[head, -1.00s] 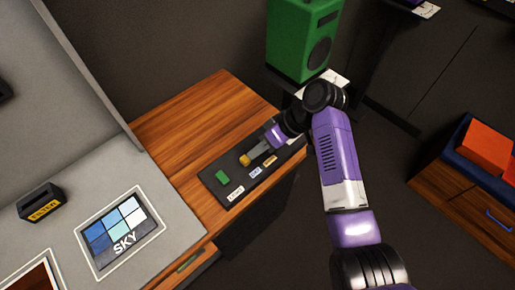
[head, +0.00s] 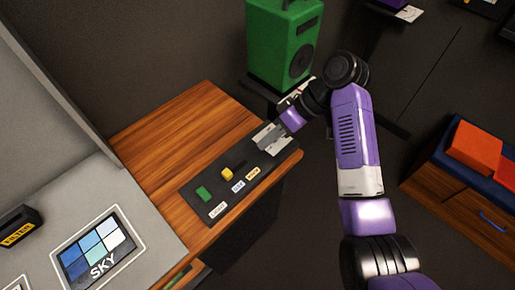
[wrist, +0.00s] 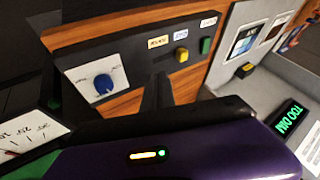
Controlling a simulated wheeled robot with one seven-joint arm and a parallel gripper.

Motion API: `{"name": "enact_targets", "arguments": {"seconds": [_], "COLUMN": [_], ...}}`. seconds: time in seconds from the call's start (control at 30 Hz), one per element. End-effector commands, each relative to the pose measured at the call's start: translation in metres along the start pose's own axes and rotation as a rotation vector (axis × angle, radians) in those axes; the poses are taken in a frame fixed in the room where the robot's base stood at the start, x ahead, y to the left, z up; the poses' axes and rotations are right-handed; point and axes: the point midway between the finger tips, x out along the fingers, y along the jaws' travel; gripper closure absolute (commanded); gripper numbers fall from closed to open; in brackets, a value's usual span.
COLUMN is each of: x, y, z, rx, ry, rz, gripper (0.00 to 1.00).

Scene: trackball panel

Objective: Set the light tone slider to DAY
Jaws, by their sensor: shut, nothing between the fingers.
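The dark panel (head: 200,211) lies along the front of the wooden desk. Its yellow slider knob (head: 227,174) stands level with the bluish DAY label (head: 238,187), at the left end of a dark slot that runs towards the orange label (head: 253,173). The knob also shows in the wrist view (wrist: 182,55), below the middle label. My gripper (head: 262,142) is shut and empty, apart from the knob, to its upper right near the white dial plate. In the wrist view my dark fingers (wrist: 157,92) cover part of the panel.
A green button (head: 204,193) and a white label (head: 217,210) are at the panel's left end. A blue dial (wrist: 103,84) is at the other end. A green speaker (head: 284,45) stands behind. The wood behind the panel is clear.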

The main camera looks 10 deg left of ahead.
Motion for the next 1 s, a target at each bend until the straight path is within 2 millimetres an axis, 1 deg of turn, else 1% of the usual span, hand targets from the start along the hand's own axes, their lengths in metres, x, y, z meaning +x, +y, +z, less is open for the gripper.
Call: {"name": "enact_targets", "arguments": {"seconds": [0.03,0.1,0.23,0.8,0.87,0.93,0.97,1.0], "x": [-0.007,-0.013,-0.019,-0.02,-0.02,-0.02,-0.022,-0.026], "y": [0.001,0.001,0.0,0.0,0.002,0.01,0.015,0.022], "z": [-0.001,0.0,0.0,0.0,-0.004,-0.014,-0.02,-0.031], "rx": [-0.001,0.0,0.001,0.005,0.016,0.038,0.048,0.06], "ry": [0.003,0.002,0.001,0.001,0.017,0.058,0.083,0.127], "rz": [0.003,0.001,0.0,0.0,0.009,0.039,0.062,0.1], "gripper": [1.0,1.0,1.0,1.0,1.0,1.0,1.0,1.0]}}
